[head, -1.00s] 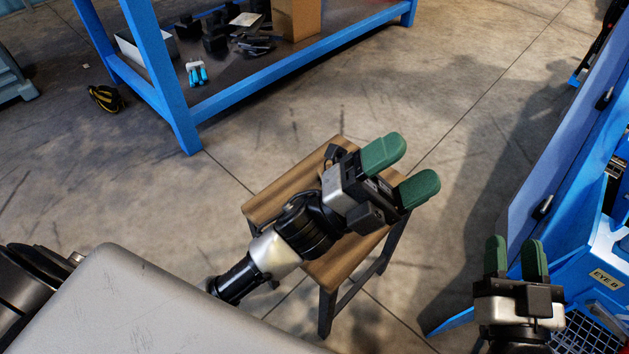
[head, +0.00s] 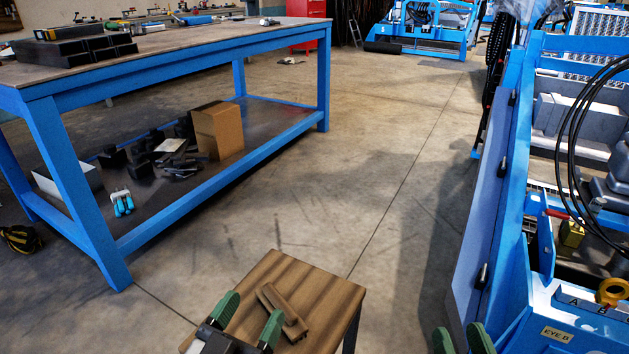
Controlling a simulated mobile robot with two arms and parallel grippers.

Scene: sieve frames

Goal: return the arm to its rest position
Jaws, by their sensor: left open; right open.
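My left gripper (head: 247,322) is at the bottom of the head view, over the near part of a wooden stool (head: 318,279). Its green fingers are apart and nothing is between them. A brown wooden piece (head: 283,312) lies on the stool top, just beyond and beside the fingers; I cannot tell if they touch it. My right gripper (head: 463,340) shows only its green fingertips at the bottom edge, right of the stool. They are apart and look empty. Most of both arms is out of view.
A blue-framed workbench (head: 180,62) stands at the left, with a cardboard box (head: 218,130) on its lower shelf. A blue machine (head: 555,320) with black hoses stands at the right. The concrete floor (head: 370,150) between them is clear.

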